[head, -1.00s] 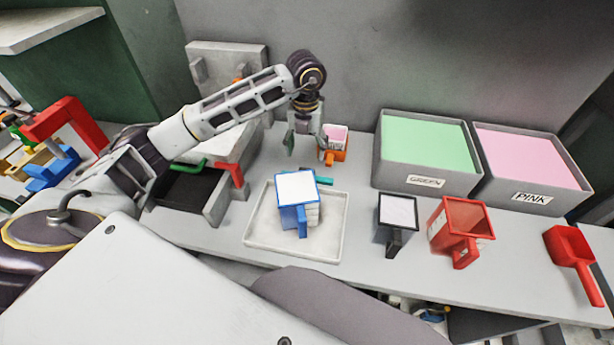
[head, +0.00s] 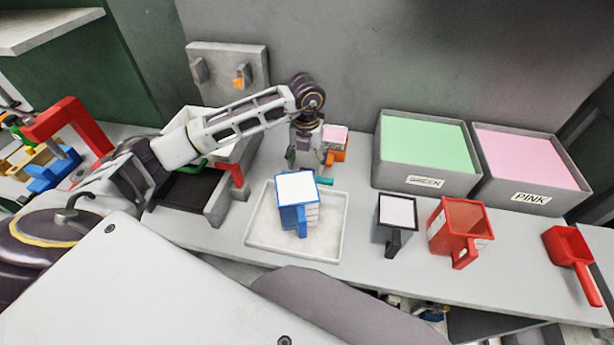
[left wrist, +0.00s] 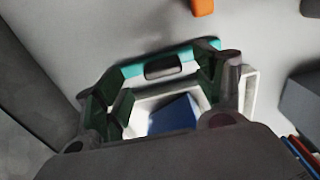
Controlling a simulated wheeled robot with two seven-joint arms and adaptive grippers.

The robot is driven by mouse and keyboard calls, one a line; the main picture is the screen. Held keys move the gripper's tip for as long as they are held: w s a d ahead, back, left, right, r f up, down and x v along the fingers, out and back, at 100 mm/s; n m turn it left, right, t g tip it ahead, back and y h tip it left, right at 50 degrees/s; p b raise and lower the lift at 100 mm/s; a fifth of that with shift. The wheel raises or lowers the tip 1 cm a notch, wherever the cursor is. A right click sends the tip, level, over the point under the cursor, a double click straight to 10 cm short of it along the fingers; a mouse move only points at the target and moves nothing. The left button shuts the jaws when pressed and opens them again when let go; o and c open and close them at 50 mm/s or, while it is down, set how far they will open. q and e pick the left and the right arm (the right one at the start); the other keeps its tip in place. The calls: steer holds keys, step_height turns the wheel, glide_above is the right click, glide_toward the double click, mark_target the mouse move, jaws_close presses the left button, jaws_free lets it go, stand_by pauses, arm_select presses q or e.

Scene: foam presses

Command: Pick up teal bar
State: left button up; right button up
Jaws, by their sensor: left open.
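The teal bar (head: 325,180) lies on the table just behind the white tray (head: 255,236); in the head view only its right end shows clearly, beside my gripper. In the left wrist view the teal bar (left wrist: 188,55) runs across between the fingers, with a dark rounded block at its middle. My left gripper (head: 305,164) is open and points down over the bar. In the left wrist view its two fingers (left wrist: 160,80) are spread near the two ends of the bar; I cannot tell whether they touch it. My right gripper is not in view.
A blue cup (head: 290,218) stands on the white tray in front. An orange cup (head: 338,156) stands close right of my gripper. The black and red press (head: 215,208) is on the left. Green and pink bins (head: 425,182) stand at the back right.

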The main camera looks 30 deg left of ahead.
mark_target(307, 169)
arm_select(q)
steer(key=f, duration=0.3)
steer(key=shift+s+d, duration=0.15)
steer(key=shift+s, duration=0.05)
steer(key=shift+f, duration=0.4)
steer(key=shift+c, duration=0.6)
steer(key=c, duration=1)
steer(key=shift+c, duration=0.2)
steer(key=shift+r, duration=1.05)
step_height(307, 169, up, 7)
steer(key=shift+f, duration=0.1)
steer(key=shift+r, duration=0.6)
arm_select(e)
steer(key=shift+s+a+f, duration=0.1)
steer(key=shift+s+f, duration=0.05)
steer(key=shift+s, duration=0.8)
